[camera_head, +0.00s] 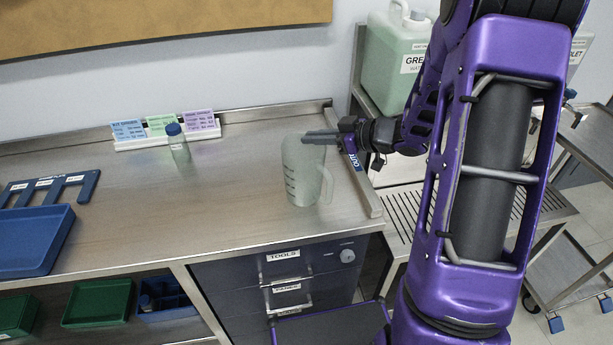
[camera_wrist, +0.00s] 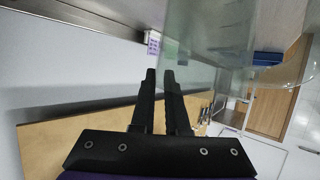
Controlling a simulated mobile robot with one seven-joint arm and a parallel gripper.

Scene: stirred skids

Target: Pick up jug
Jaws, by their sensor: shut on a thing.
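The jug (camera_head: 303,178) is a clear, greenish measuring jug with dark marks and a handle on its right. It stands upright on the steel counter, or very close above it; I cannot tell which. My gripper (camera_head: 306,137) reaches in from the right at the height of the jug's rim. In the wrist view my gripper (camera_wrist: 161,75) has its two fingers close together, with the wall of the jug (camera_wrist: 205,45) between the fingertips. The far side of the jug runs out of the wrist view's top edge.
A small blue-capped bottle (camera_head: 178,146) and a card holder (camera_head: 165,130) stand behind left on the counter (camera_head: 130,220). A blue tray (camera_head: 35,240) and a slotted blue rack (camera_head: 50,187) lie at left. A large green-filled canister (camera_head: 395,60) stands behind right.

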